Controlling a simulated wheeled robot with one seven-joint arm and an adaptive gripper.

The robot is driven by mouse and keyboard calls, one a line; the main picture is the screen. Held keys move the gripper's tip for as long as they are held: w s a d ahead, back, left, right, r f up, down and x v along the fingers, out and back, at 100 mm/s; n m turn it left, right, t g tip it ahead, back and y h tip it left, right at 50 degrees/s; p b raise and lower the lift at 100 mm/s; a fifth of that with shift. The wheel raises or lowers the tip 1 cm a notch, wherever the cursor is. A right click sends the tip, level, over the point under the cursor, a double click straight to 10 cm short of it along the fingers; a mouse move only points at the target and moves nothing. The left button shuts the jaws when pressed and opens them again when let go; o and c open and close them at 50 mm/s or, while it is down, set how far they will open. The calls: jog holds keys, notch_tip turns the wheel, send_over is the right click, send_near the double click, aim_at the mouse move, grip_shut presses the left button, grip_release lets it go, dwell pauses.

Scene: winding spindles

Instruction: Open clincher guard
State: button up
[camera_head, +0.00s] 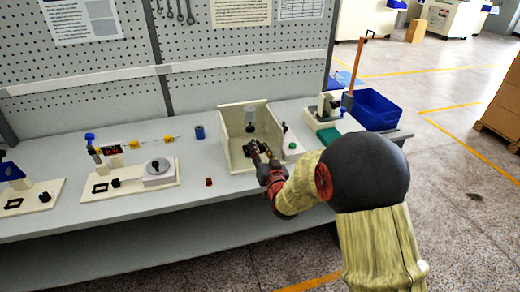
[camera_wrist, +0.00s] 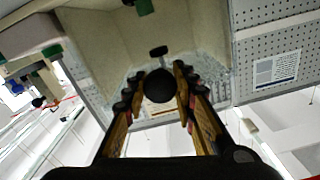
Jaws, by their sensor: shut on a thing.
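My gripper (camera_head: 262,152) is at the housing's front right, reaching in from the right. In the wrist view its two fingers (camera_wrist: 158,72) stand either side of a round black knob (camera_wrist: 160,87) and are shut on it. A small black bar shows just beyond the knob. The guard panel itself is hard to make out, so its position cannot be told. My fingers partly hide the housing's interior in the head view.
A white box with a green button (camera_head: 291,146) stands right of the housing. A green-based device (camera_head: 325,116) and a blue bin (camera_head: 376,109) are farther right. A dark red block (camera_head: 209,181) lies left, near a dial fixture (camera_head: 158,172). A pegboard rises behind.

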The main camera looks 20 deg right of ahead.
grip_shut()
dwell(0.3)
